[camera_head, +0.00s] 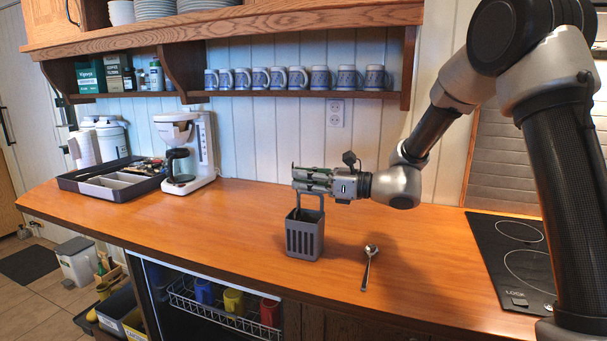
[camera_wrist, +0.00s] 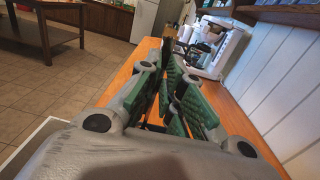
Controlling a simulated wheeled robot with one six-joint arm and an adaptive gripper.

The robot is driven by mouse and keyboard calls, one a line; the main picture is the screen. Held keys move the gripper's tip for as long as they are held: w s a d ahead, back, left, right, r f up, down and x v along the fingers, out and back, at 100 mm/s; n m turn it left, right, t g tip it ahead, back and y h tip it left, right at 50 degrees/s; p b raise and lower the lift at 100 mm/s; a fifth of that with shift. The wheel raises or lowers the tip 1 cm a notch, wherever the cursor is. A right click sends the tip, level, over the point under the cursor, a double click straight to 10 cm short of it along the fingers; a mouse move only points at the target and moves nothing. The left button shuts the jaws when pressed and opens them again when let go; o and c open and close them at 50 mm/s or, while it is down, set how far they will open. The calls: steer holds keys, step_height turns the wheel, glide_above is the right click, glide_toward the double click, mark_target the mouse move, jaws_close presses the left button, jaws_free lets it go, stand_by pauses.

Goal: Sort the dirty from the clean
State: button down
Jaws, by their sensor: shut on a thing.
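A grey slotted utensil basket (camera_head: 304,243) with an upright handle stands at the middle of the wooden counter. Something dark shows inside it, too small to name. My gripper (camera_head: 298,180) is level, pointing left, and shut on the top of the basket's handle. In the wrist view its green-padded fingers (camera_wrist: 178,65) are close together; what lies between them is hard to make out. A metal spoon (camera_head: 369,268) lies on the counter right of the basket, apart from it. A dark divided tray (camera_head: 108,188) with utensils in its back part is at the far left.
A white coffee maker (camera_head: 201,150) stands beside the tray. A cooktop (camera_head: 515,260) is at the right. Several mugs (camera_head: 300,78) line the shelf above. An open dishwasher rack (camera_head: 225,312) with cups is below the counter front. The counter between tray and basket is clear.

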steer(key=c, duration=1.5)
jaws_free()
steer(key=v, duration=1.2)
